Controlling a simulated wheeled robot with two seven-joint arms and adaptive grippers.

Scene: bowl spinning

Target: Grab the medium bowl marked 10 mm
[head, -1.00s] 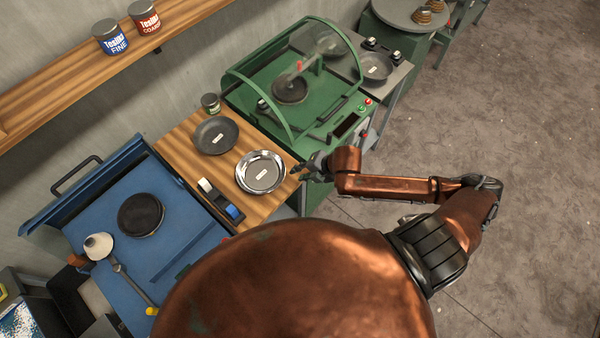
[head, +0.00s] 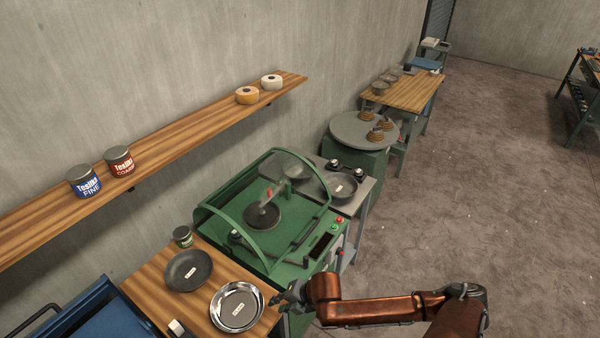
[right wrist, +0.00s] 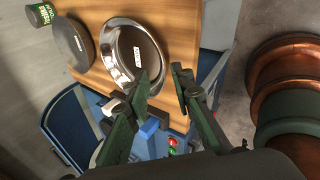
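A shiny metal bowl (head: 236,306) with a small white label sits on the wooden table, and it also fills the upper middle of the right wrist view (right wrist: 150,45). A dark grey bowl (head: 188,270) with a label lies beside it, seen at the left in the right wrist view (right wrist: 68,45). The label text is too small to read, so I cannot tell which is marked 10 mm. My right gripper (right wrist: 160,76) is open and empty by the table edge, just off the shiny bowl's rim. It also shows in the head view (head: 280,299). My left gripper is not in view.
A green machine (head: 240,262) with a clear hood stands right of the wooden table (head: 150,283). A dark bowl (head: 341,187) lies on a grey bench. A small green can (head: 182,237) stands behind the bowls. Open floor (head: 480,180) lies at the right.

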